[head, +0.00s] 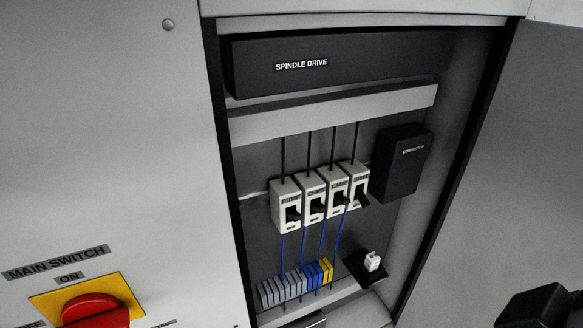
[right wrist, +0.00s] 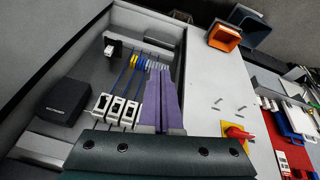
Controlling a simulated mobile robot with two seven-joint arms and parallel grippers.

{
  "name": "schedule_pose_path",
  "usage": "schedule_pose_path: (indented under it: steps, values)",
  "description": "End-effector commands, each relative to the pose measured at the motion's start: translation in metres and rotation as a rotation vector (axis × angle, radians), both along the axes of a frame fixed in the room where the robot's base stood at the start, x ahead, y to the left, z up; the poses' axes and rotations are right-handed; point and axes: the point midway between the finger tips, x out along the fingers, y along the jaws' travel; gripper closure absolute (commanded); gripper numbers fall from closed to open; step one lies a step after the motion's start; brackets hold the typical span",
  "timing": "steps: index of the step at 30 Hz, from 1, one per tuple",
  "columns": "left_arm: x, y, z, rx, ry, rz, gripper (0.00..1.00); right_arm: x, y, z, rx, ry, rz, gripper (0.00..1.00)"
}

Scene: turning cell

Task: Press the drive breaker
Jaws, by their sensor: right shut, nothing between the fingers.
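A row of several white breakers with black toggles (head: 314,198) stands inside the open cabinet. Their labels are too small to read, so I cannot tell which is the drive breaker. The toggle of the rightmost breaker (head: 356,182) sits differently from the others. The breakers also show in the right wrist view (right wrist: 117,108), left of my right gripper (right wrist: 161,72), whose purple fingers are shut and empty. The fingers hide the right end of the row there. I cannot tell whether they touch a breaker. My left gripper is in neither view.
A dark spindle drive unit (head: 340,62) spans the cabinet top. A black box (head: 402,163) is right of the breakers, terminal blocks (head: 295,285) below. The open door (head: 500,170) bounds the right side. A red main switch (head: 92,308) sits on the left panel.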

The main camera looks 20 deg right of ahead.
Motion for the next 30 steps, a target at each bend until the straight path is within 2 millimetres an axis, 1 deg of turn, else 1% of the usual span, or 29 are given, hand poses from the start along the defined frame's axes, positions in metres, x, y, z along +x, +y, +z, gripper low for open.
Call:
schedule_pose_path:
  steps: [1,5,8,11,12,14,15,20,21,23,24,26,30]
  values:
    - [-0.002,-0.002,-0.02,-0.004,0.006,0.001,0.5,0.006,-0.006,-0.018,-0.031,-0.023,0.031,1.0]
    - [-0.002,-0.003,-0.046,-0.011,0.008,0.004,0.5,0.024,-0.021,-0.04,-0.124,-0.087,0.134,1.0]
    - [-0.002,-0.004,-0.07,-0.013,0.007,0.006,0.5,0.041,-0.035,-0.058,-0.217,-0.144,0.226,1.0]
    - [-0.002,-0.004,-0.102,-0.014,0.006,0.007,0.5,0.061,-0.051,-0.081,-0.343,-0.21,0.345,1.0]
    - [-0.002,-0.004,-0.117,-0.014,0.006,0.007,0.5,0.071,-0.059,-0.091,-0.404,-0.239,0.399,1.0]
    - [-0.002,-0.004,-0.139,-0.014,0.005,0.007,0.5,0.086,-0.07,-0.104,-0.503,-0.281,0.484,1.0]
    - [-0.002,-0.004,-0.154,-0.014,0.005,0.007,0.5,0.095,-0.077,-0.112,-0.573,-0.307,0.542,1.0]
    - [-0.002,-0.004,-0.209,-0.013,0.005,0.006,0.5,0.131,-0.101,-0.135,-0.867,-0.394,0.765,1.0]
    - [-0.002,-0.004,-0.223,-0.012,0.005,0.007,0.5,0.139,-0.106,-0.141,-0.945,-0.41,0.821,1.0]
    - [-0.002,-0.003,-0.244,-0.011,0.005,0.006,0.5,0.15,-0.113,-0.148,-1.065,-0.431,0.901,1.0]
    - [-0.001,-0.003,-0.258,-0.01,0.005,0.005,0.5,0.158,-0.117,-0.152,-1.147,-0.441,0.953,1.0]
    - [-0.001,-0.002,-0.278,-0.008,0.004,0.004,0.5,0.168,-0.122,-0.158,-1.271,-0.455,1.03,1.0]
    - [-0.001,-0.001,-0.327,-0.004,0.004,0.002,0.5,0.189,-0.131,-0.171,-1.576,-0.463,1.199,1.0]
